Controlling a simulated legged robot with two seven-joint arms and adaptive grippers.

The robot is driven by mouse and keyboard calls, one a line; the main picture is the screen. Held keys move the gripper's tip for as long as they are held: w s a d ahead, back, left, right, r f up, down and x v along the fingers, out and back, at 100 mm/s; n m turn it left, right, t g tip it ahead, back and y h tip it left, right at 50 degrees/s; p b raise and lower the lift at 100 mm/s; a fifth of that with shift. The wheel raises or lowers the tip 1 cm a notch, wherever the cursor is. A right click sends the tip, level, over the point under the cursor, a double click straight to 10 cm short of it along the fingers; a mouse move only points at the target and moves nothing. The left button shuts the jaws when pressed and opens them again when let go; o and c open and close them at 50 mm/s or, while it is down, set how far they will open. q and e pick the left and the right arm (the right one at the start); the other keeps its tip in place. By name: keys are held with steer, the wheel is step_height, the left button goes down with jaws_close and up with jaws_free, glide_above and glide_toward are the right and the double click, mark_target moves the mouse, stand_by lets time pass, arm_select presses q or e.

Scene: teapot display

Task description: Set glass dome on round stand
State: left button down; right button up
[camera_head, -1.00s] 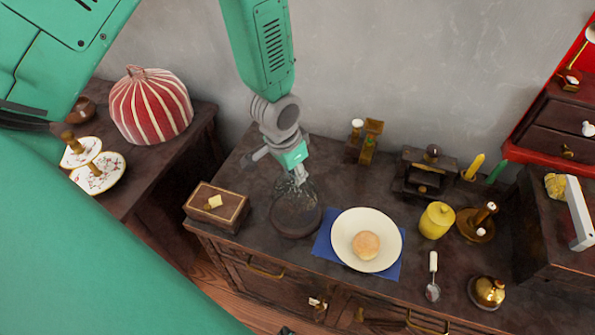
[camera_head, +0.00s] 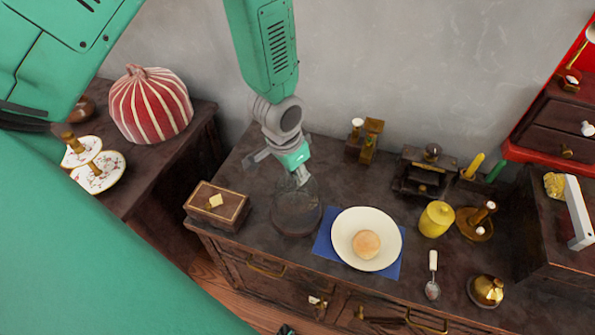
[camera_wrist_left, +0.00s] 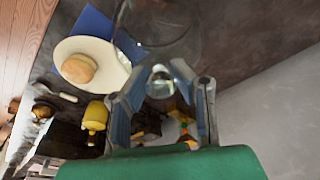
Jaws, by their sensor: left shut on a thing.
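The clear glass dome (camera_head: 308,197) is upright on or just above the dark cabinet top, left of the plate. My left gripper (camera_head: 301,176) is above it, with its fingers shut on the dome's top knob. In the left wrist view the knob (camera_wrist_left: 160,82) sits between the fingers of the left gripper (camera_wrist_left: 162,88), with the dome's glass wall (camera_wrist_left: 160,30) beyond it. The round stand (camera_head: 296,222) shows as a dim dark disc at the foot of the dome. I cannot tell whether the dome touches it. My right gripper is not seen.
A white plate (camera_head: 344,250) with a bun lies on a blue napkin (camera_head: 325,240), close to the dome's right. A wooden box (camera_head: 217,206) stands to its left. Yellow pot (camera_head: 436,219), spoon (camera_head: 433,280) and a gold bell-shaped piece (camera_head: 486,290) are farther right.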

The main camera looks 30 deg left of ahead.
arm_select(q)
steer(key=shift+d, duration=0.2)
stand_by(0.4)
steer(key=shift+a+f, duration=0.2)
steer(key=shift+a, duration=0.05)
steer(key=shift+d+f, duration=0.1)
steer(key=shift+f, duration=0.25)
steer(key=c, duration=1.6)
jaws_free()
steer(key=shift+c, duration=0.2)
steer(key=shift+r, duration=0.1)
step_height(320, 180, up, 11)
steer(key=s+p, duration=0.2)
steer(key=p, duration=0.7)
steer(key=shift+a+p, duration=0.3)
steer(key=shift+p, duration=0.1)
